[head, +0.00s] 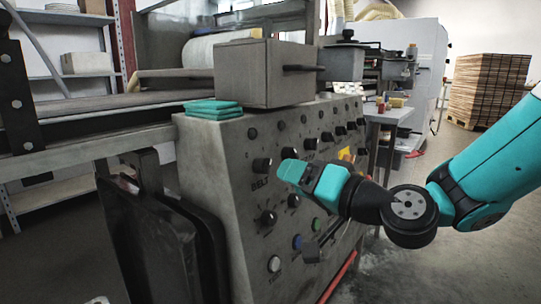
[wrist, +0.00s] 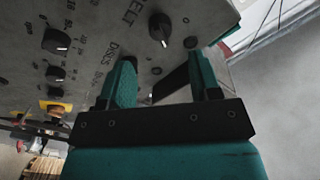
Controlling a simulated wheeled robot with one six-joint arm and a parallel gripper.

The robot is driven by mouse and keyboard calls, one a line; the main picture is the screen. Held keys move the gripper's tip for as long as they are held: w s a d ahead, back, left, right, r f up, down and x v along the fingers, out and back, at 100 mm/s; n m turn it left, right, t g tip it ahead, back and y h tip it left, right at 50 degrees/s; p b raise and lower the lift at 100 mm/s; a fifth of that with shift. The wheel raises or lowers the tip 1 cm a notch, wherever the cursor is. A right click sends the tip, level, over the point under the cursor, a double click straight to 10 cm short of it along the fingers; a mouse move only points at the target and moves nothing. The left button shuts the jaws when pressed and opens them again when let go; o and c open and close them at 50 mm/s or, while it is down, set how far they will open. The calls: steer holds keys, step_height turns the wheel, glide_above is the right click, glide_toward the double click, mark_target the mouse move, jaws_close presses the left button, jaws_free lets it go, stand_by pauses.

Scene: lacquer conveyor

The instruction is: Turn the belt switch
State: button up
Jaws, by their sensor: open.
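The belt switch (head: 262,165) is a black knob on the sloping grey control panel (head: 228,175), with the word BELT below it in the head view. In the wrist view a black knob with a white mark (wrist: 160,28) sits beside the BELT lettering. My gripper (head: 288,171) is just right of the switch in the head view, pointing toward the panel. In the wrist view its two teal fingers (wrist: 165,76) are spread apart, with the knob beyond their tips. Nothing is visibly held. A dark shape between the fingers is unclear.
Several other knobs (head: 268,217) and coloured buttons (head: 274,264) crowd the panel. A metal box (head: 262,73) and folded teal cloths (head: 213,109) rest on top of the machine. A yellow-backed switch (head: 346,154) lies behind my gripper. Floor is open at the right.

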mark_target(269, 169)
steer(key=p+x, duration=0.1)
steer(key=x, duration=0.6)
steer(key=c, duration=0.9)
